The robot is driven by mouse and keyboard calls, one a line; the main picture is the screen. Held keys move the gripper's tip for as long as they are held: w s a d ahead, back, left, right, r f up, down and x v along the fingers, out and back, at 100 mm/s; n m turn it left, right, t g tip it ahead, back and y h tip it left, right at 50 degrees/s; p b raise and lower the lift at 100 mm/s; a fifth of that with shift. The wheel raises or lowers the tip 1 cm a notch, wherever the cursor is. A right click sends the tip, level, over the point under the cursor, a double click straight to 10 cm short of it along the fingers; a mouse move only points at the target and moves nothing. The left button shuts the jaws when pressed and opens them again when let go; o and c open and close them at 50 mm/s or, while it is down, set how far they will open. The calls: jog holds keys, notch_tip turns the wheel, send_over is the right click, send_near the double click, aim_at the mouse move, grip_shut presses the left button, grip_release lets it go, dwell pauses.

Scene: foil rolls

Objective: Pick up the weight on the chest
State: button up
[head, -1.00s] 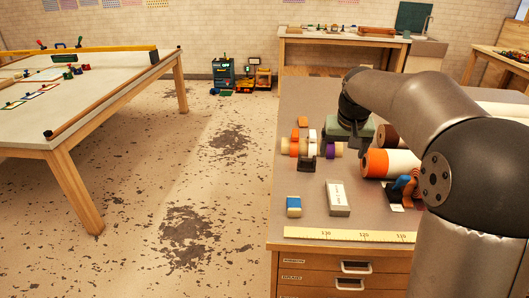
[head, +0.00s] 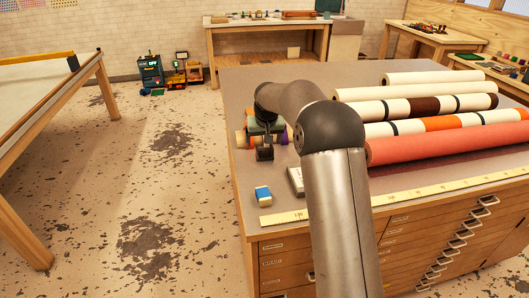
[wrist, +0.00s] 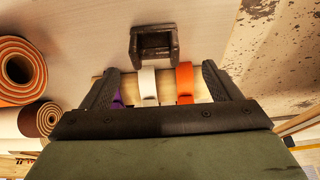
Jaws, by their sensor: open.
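A dark metal block with a notched, U-shaped top (wrist: 155,42), which looks like the weight, sits on the chest top (head: 235,105). In the wrist view it is just beyond my fingertips, near the middle. In the head view the dark block (head: 264,154) stands at the near side of a row of tape rolls, partly hidden by my arm. My gripper (wrist: 160,72) is open and empty, its black fingers spread above the tape rolls. Purple, white and orange rolls (wrist: 149,87) show between the fingers.
A blue-and-white eraser-like block (head: 263,195) and a pale box (head: 296,181) lie near the front. A yellow ruler (head: 283,217) runs along the front edge. Long paper rolls (head: 440,143) fill the right side. The chest's left edge is close to the tape rolls.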

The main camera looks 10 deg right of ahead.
aim_at(265, 152)
jog(key=shift+d+p+x, duration=0.15)
jog(key=shift+p+x, duration=0.3)
jog(key=shift+x, duration=0.95)
jog(key=shift+d+p+x, duration=0.15)
jog(key=shift+p+x, duration=0.3)
jog(key=shift+x, duration=1)
jog(key=c, duration=1.5)
